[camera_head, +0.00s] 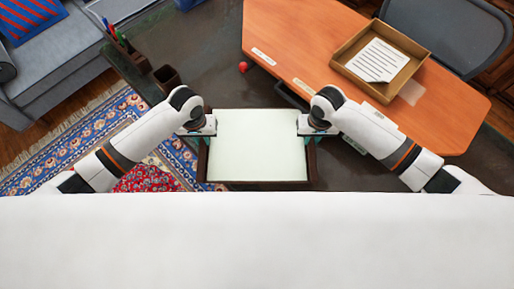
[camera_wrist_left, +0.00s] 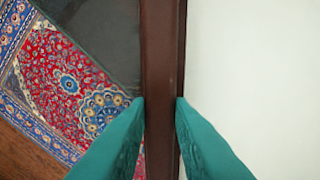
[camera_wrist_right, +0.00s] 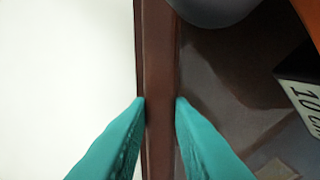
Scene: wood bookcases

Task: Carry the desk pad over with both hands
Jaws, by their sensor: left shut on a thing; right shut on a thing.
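The desk pad (camera_head: 258,148) has a pale greenish-white surface and dark brown side rails. It is in front of my body in the head view, between my two grippers. My left gripper (camera_head: 203,137) is shut on its left rail, and the left wrist view shows the teal fingers (camera_wrist_left: 162,100) on either side of that brown rail (camera_wrist_left: 161,55). My right gripper (camera_head: 312,138) is shut on its right rail, with its fingers (camera_wrist_right: 161,100) on either side of the rail (camera_wrist_right: 158,60) in the right wrist view. The fingertips hide parts of both rails.
A dark desk (camera_head: 215,68) lies beyond the pad, with an orange top (camera_head: 330,75) at right. A patterned rug (camera_head: 75,150) covers floor at left.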

